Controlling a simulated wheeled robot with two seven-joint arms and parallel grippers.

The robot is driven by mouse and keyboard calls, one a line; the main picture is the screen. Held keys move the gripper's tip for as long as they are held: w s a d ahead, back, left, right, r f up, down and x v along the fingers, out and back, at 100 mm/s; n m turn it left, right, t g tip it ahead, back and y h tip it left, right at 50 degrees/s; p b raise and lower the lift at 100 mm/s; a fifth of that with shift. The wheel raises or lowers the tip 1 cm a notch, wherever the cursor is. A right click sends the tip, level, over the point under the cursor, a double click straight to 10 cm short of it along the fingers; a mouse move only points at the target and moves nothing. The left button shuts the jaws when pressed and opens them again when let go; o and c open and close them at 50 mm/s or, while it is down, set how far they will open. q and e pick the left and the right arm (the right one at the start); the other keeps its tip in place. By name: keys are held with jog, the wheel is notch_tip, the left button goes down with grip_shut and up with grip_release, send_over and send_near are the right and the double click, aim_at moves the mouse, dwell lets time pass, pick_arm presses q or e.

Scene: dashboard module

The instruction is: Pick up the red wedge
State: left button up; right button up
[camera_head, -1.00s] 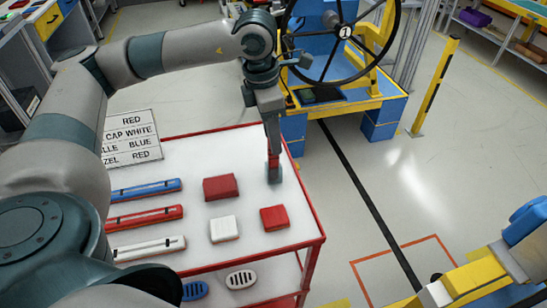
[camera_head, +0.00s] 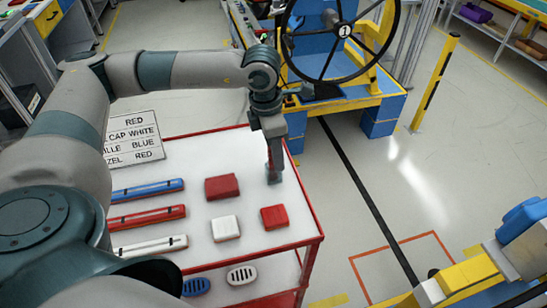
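Two red pieces lie on the white top of the red-framed cart (camera_head: 185,150): a larger red block (camera_head: 222,187) and a smaller, squarer red block (camera_head: 274,217). I cannot tell from their shapes which is the red wedge. My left gripper (camera_head: 274,176) points down over the right part of the cart top, right of the larger block and above the smaller one in the picture. No piece shows between its fingers, and their gap cannot be made out. My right gripper is not in view.
Blue (camera_head: 147,190), red (camera_head: 146,217) and white (camera_head: 150,247) bars lie left. Vent pieces (camera_head: 242,275) are on the lower shelf. A steering wheel stand (camera_head: 345,100) stands behind.

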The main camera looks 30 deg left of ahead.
pick_arm(q)
grip_shut()
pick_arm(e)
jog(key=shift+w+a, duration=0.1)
pick_arm(q)
jog(key=shift+r, duration=0.1)
